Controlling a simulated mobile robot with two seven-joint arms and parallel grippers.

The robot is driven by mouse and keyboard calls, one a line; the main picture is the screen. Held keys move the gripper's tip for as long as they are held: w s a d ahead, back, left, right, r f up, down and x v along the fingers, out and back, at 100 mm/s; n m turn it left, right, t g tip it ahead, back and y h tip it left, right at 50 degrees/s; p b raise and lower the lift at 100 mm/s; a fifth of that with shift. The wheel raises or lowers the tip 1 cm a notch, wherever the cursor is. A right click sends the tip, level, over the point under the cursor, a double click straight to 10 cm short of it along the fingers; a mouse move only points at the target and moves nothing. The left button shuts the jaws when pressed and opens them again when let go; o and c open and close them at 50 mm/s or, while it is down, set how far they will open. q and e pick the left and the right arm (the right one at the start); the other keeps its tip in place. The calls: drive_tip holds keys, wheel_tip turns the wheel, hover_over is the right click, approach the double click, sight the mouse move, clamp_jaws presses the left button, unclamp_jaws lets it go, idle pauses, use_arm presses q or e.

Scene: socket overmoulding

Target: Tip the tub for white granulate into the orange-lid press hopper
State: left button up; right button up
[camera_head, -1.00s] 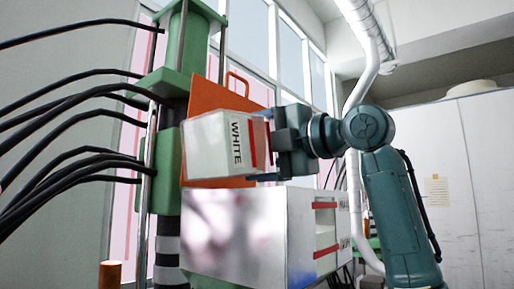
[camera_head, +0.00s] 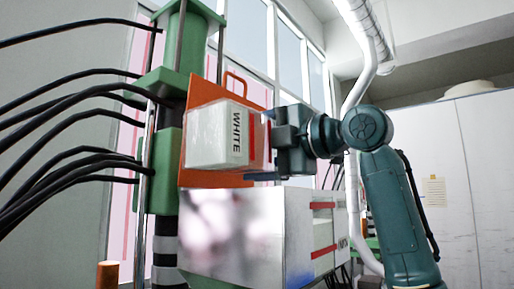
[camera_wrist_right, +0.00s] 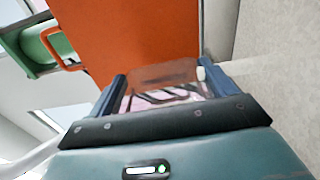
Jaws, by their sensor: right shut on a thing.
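The white tub (camera_head: 212,138), labelled WHITE, lies on its side above the hopper; its lettering runs vertically. My right gripper (camera_head: 266,143) is shut on it from the right. The wrist view shows the translucent tub (camera_wrist_right: 165,74) between the fingers of my right gripper (camera_wrist_right: 163,82). The press hopper (camera_head: 235,235) is a shiny metal box below, apart from the tub. Its orange lid (camera_head: 204,95) stands open behind the tub, and the lid fills the upper wrist view (camera_wrist_right: 150,35). The hopper's mouth is hidden. No falling granulate shows. My left gripper is out of view.
The green press column (camera_head: 166,160) stands close left of the tub, with several black hoses (camera_head: 75,125) running left. A white pipe (camera_head: 350,190) rises behind my right arm. White cabinets (camera_head: 470,180) stand at the right.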

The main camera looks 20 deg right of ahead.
drive_tip(key=shift+w+d+m, duration=0.2)
drive_tip(key=shift+d+m, duration=0.1)
drive_tip(key=shift+m, duration=0.7)
idle(0.3)
drive_tip(key=n, duration=0.1)
drive_tip(key=a+n, duration=0.1)
drive_tip(key=n, duration=0.1)
drive_tip(key=shift+s+n, duration=0.3)
drive_tip(key=shift+s, duration=0.1)
drive_tip(key=s+a+n, duration=0.2)
drive_tip(key=a+n, duration=0.1)
drive_tip(key=shift+s+a+f, duration=0.15)
drive_tip(key=shift+s+f, duration=0.05)
drive_tip(key=shift+s, duration=0.1)
drive_tip(key=shift+s+a, duration=0.1)
